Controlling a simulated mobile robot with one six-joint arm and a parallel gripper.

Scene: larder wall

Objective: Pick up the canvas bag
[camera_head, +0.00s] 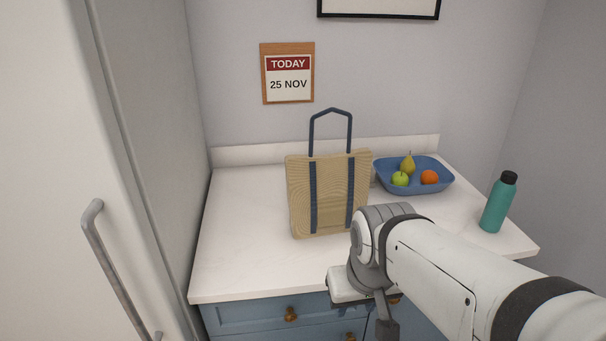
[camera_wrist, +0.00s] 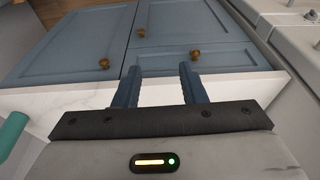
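The canvas bag (camera_head: 329,195) is tan with dark blue straps and stands upright on the white counter in the head view. Its blue handle loop (camera_head: 331,115) rises above the top edge. My gripper (camera_wrist: 160,72) shows in the wrist view with its two dark fingers apart and nothing between them. The wrist view faces the counter's front edge and the blue cabinet fronts; the bag is not in it. In the head view my arm comes in from the lower right, and its wrist end is in front of the bag's lower right, apart from the handle.
A blue bowl (camera_head: 413,190) with a pear, a green apple and an orange fruit is right of the bag. A teal bottle (camera_head: 497,204) stands at the counter's right. A tall white door (camera_head: 50,190) is at left. The white counter (camera_head: 240,240) is clear left of the bag.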

